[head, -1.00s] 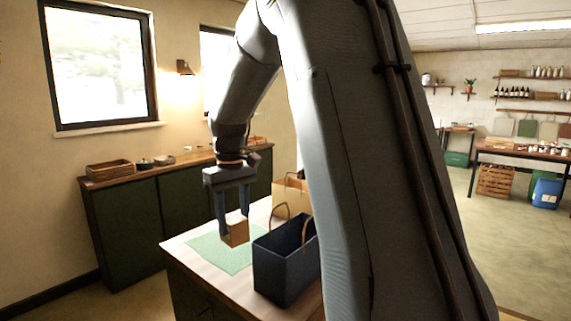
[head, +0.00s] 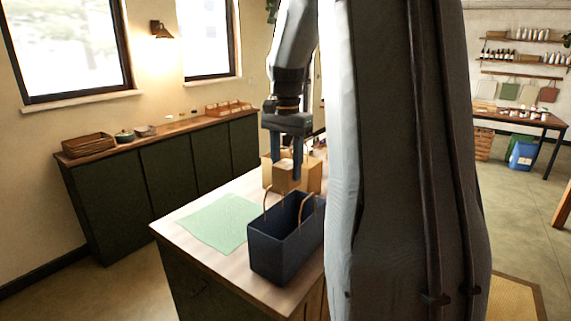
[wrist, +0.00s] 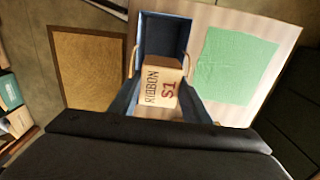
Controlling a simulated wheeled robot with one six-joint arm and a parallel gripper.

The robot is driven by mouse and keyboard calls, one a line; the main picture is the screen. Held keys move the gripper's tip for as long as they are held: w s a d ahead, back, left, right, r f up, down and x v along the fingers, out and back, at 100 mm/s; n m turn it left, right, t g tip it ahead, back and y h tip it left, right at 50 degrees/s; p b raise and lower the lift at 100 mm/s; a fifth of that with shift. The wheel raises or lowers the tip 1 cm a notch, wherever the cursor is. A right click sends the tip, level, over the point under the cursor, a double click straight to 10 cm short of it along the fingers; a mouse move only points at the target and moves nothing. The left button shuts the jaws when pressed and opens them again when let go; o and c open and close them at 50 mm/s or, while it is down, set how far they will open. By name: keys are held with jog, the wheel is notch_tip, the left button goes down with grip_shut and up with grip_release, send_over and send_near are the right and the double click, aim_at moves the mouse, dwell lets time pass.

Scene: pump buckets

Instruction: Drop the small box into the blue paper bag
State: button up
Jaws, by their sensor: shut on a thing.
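The small box (wrist: 159,87) is tan cardboard with "RIBBON $1" on its face, in the wrist view. My gripper (head: 286,176) is shut on it, with a finger on each side. In the head view the box (head: 284,184) hangs above and behind the blue paper bag (head: 275,258). The bag stands upright and open, with two tan handles, on the wooden counter. In the wrist view the blue bag (wrist: 165,29) shows beyond the box, which covers part of its opening. I cannot tell how high the box is above the rim.
A green mat (head: 219,222) lies on the counter left of the bag. A tan paper bag (head: 312,176) stands behind the blue one, partly hidden. A dark green cabinet (head: 167,175) runs along the left wall. A brown mat (wrist: 90,70) lies on the floor.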

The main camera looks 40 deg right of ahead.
aim_at(286, 164)
jog(key=shift+f+b, duration=1.75)
jog(key=shift+f, duration=0.45)
jog(key=o, duration=1.1)
jog(key=shift+r, duration=0.1)
notch_tip(286, 164, up, 8)
jog(key=shift+f+b, duration=0.15)
jog(key=shift+b, duration=0.85)
